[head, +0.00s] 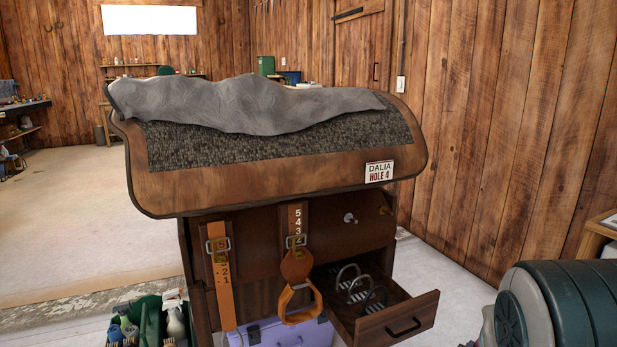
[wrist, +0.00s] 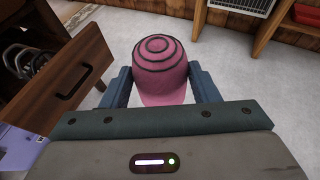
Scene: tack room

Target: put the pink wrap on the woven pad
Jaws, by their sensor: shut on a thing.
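The pink wrap (wrist: 162,68) is a pink roll with dark spiral lines on its end. In the wrist view it sits between the two blue fingers of my gripper (wrist: 159,72), which is shut on it. My gripper and the wrap do not show in the head view. The dark grey woven pad (head: 205,150) lies over the sloped wooden top of the stand in the head view. A rumpled light grey cloth (head: 250,104) covers its upper part; its lower strip is bare.
The stand's drawer (head: 397,318) is pulled open, with metal bits inside, and also shows left in the wrist view (wrist: 75,78). Leather straps (head: 298,255) hang on the stand front. A purple box (head: 275,333) and a green caddy (head: 150,322) are below.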

